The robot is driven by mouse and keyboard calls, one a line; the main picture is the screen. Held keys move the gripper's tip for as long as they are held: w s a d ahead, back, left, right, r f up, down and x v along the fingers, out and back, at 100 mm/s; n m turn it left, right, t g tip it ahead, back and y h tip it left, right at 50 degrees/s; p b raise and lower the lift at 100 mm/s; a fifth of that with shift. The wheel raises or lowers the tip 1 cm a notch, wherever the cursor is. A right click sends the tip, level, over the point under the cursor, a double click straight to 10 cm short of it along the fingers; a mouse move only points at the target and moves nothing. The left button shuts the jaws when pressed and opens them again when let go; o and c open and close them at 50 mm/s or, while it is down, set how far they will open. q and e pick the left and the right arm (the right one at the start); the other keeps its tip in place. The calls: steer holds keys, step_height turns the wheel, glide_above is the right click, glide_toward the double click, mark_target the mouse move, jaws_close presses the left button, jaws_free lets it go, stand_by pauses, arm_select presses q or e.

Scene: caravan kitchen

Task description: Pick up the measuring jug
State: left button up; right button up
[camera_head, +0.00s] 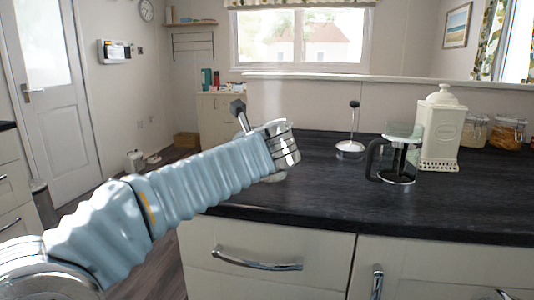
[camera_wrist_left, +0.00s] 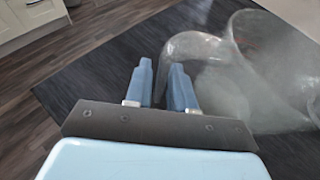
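The clear measuring jug (camera_wrist_left: 265,70) shows in the left wrist view at the upper right, its handle (camera_wrist_left: 190,45) curving left toward my fingers. In the head view it is mostly hidden behind my left gripper, with a pale glassy bit (camera_head: 275,178) showing below at the counter's left end. My left gripper (camera_wrist_left: 160,88) has its two blue fingers a small gap apart at the handle. The handle seems to run down between them; whether they press on it is unclear. My right gripper is not in view.
A glass coffee press (camera_head: 402,160), its plunger (camera_head: 350,148) and a cream canister (camera_head: 440,130) stand farther right on the dark counter (camera_head: 320,200). Glass jars (camera_head: 507,133) stand behind. Drawer handles (camera_head: 257,262) project in front.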

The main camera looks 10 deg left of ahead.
arm_select(q)
jaws_close()
steer(key=shift+r, duration=0.1)
steer(key=shift+r+p, duration=0.3)
steer(key=shift+r, duration=0.45)
steer(key=shift+r+p, duration=0.3)
steer(key=shift+r, duration=0.6)
steer(key=s+d+r, duration=0.2)
steer(key=s+r, duration=0.7)
steer(key=s, duration=0.4)
steer(key=shift+s+d+r+p, duration=0.3)
steer(key=shift+s+d+p, duration=0.05)
steer(key=shift+d+p, duration=0.1)
